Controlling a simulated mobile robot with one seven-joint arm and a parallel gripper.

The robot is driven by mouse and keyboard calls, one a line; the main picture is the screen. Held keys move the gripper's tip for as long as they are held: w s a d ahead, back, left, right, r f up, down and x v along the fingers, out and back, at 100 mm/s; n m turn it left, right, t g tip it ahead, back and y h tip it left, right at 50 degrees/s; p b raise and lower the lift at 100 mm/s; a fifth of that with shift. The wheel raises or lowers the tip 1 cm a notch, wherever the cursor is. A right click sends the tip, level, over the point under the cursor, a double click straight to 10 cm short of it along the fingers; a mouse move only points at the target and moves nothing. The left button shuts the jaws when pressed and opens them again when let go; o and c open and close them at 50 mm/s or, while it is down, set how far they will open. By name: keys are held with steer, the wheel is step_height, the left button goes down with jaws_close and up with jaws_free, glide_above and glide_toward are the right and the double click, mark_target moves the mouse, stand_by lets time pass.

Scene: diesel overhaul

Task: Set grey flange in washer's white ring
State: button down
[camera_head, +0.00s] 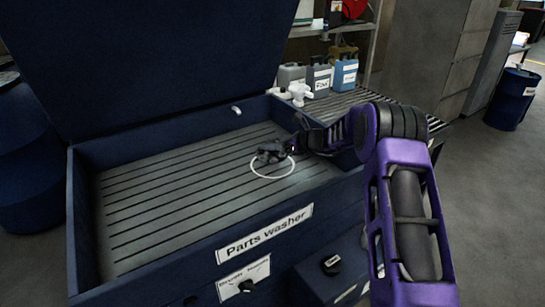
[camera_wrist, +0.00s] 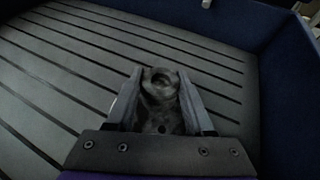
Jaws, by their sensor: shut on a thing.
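The grey flange (camera_wrist: 160,88) shows in the wrist view as a dark grey part with a round hole, held between the two jaws of my gripper (camera_wrist: 160,105). In the head view my gripper (camera_head: 278,152) is inside the parts washer (camera_head: 265,238), low over its slatted floor, at the far edge of the white ring (camera_head: 272,176). The flange there is small and dark and hard to tell from the jaws. It appears over the far part of the ring; I cannot tell whether it touches the floor.
The washer's raised lid (camera_head: 150,55) stands at the back and its walls surround the basin. A white fitting (camera_head: 299,92) is at the back right corner. Several jugs (camera_head: 345,74) stand beyond. The basin's left floor is clear.

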mark_target(277, 152)
steer(key=shift+f+b, duration=0.3)
steer(key=shift+f, duration=1.6)
steer(key=shift+f, duration=0.25)
steer(key=shift+c, duration=1.4)
jaws_free()
steer(key=shift+s+d+r, duration=0.1)
steer(key=shift+d+r, duration=0.1)
steer(key=shift+r, duration=0.1)
steer(key=p+v, duration=0.1)
steer(key=v, duration=1)
steer(key=shift+s+d, duration=0.2)
